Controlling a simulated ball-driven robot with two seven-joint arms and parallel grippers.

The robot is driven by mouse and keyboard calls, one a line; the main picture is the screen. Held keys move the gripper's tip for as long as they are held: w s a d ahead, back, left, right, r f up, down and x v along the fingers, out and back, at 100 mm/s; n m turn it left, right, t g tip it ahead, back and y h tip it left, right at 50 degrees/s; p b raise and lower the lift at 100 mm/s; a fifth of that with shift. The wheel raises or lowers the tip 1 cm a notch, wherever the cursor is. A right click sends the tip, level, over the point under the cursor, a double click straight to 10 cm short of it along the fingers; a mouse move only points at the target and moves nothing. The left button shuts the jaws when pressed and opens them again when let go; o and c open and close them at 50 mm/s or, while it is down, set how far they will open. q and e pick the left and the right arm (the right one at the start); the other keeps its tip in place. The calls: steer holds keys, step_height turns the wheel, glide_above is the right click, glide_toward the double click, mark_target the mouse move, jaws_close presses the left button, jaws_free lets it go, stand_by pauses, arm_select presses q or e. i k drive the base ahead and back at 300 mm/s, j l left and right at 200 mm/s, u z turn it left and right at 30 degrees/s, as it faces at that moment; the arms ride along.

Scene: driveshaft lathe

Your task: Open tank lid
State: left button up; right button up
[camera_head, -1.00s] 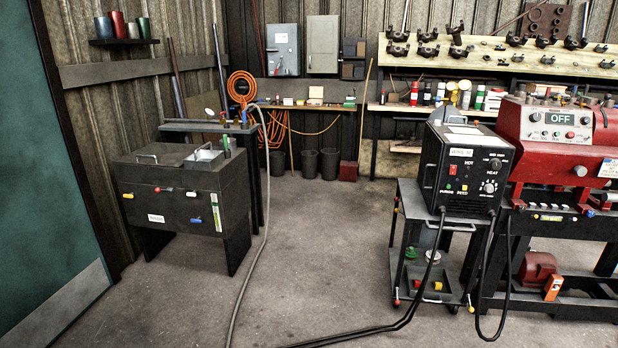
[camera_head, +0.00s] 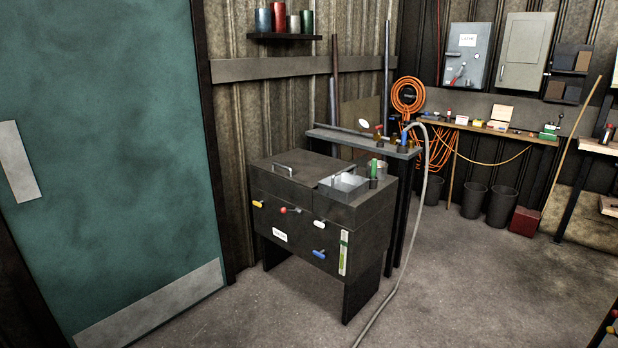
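A dark tank (camera_head: 315,220) stands on legs left of centre in the head view. Its flat lid (camera_head: 292,168) lies closed over the left part of the top and carries a bar handle (camera_head: 283,169). A light metal tray or box (camera_head: 343,187) sits on the right part of the top. The front has a yellow handle (camera_head: 257,204), a red handle (camera_head: 290,210), a blue handle (camera_head: 319,253) and a green-white gauge strip (camera_head: 343,253). Neither of my grippers is in view.
A teal door (camera_head: 110,150) is at the left. Behind the tank is a narrow shelf stand (camera_head: 362,143) with a grey hose (camera_head: 420,200) running down to the floor. Bins (camera_head: 473,200) stand at the back. The floor (camera_head: 450,290) right of the tank is clear.

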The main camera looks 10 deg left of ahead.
mark_target(304, 167)
steer(key=i+j+u, duration=0.15)
steer(key=i+u, duration=0.2)
steer(key=i, duration=0.2)
steer(key=i+u, duration=0.35)
steer(key=i, duration=0.2)
steer(key=i+j+z, duration=0.15)
steer(key=i+z, duration=0.2)
steer(key=i+j+z, duration=0.5)
steer(key=i+z, duration=0.15)
